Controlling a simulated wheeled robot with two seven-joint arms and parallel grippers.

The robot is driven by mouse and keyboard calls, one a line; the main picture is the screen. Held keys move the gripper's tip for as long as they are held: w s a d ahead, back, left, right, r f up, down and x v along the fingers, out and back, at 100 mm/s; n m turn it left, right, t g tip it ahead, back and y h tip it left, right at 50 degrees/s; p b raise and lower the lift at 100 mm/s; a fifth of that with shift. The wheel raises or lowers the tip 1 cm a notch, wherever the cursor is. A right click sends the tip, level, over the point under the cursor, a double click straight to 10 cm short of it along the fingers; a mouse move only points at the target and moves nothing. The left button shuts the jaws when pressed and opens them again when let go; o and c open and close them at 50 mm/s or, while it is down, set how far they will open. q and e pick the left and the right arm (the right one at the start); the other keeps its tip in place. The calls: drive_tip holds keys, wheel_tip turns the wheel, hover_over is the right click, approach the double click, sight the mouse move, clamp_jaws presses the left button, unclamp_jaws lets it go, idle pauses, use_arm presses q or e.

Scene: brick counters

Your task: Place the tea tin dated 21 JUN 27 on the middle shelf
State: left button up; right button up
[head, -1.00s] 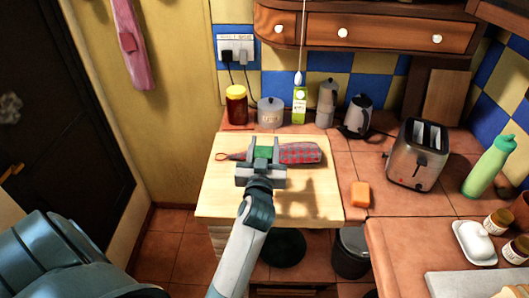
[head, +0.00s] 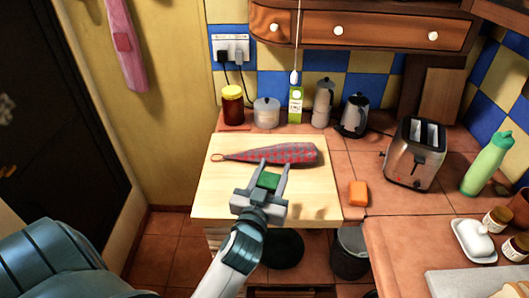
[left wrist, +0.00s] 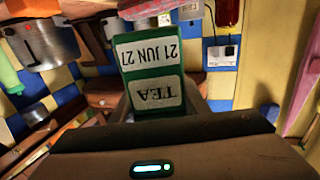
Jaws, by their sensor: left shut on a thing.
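The green tea tin (head: 268,181) is between the fingers of my left gripper (head: 275,166), which is shut on it. Gripper and tin are over the near part of the pale wooden board; their height above it is hard to tell. In the left wrist view the green tin (left wrist: 153,72) shows upside down, with white labels reading "TEA" and "21 JUN 27". My right gripper is not in view. I cannot make out a middle shelf in these frames.
A checked cloth item (head: 285,153) lies on the pale board (head: 220,195) beyond the gripper. An orange block (head: 358,193) and a toaster (head: 415,155) stand to the right. A jar (head: 232,107), pot (head: 266,113), carton (head: 296,105) and kettle (head: 355,115) line the back.

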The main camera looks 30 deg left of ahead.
use_arm(q)
drive_tip(key=s+d+m+h+b, duration=0.1)
drive_tip(key=s+d+m+h, duration=0.2)
drive_tip(key=s+d+h, duration=0.2)
drive_tip(key=s+d+f, duration=0.1)
drive_tip(key=s+d, duration=0.2)
drive_tip(key=d, duration=0.1)
drive_tip(key=shift+s+t, duration=0.3)
drive_tip(key=shift+s, duration=0.1)
